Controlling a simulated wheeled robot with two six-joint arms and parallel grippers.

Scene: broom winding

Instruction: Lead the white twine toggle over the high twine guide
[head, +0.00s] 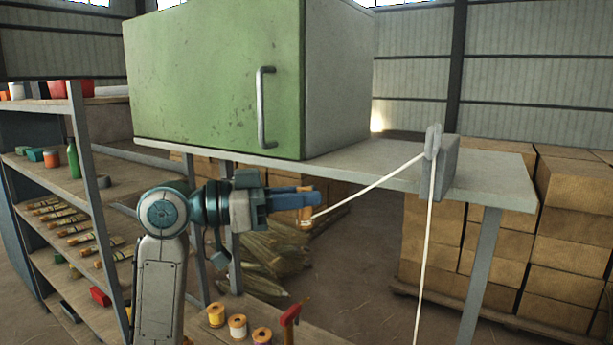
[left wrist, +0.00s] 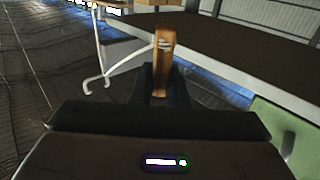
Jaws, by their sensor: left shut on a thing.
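My left gripper (head: 308,199) is shut on the twine toggle (head: 306,221), a small brown wooden peg. The left wrist view shows the toggle (left wrist: 163,65) upright between the fingers, with white twine wrapped around its upper part. In the head view the white twine (head: 370,185) runs taut from the toggle up and right to the high twine guide (head: 433,142), a grey loop on a block at the shelf's right part. From the guide the twine hangs straight down out of the frame. The gripper is left of the guide and lower than it. My right gripper is not in view.
A green cabinet (head: 218,78) with a bar handle stands on the grey shelf (head: 500,180). A rack (head: 95,180) with brushes and jars is at the left. Several twine spools (head: 237,326) stand below. Stacked brown blocks (head: 570,245) fill the right. Space between gripper and guide is clear.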

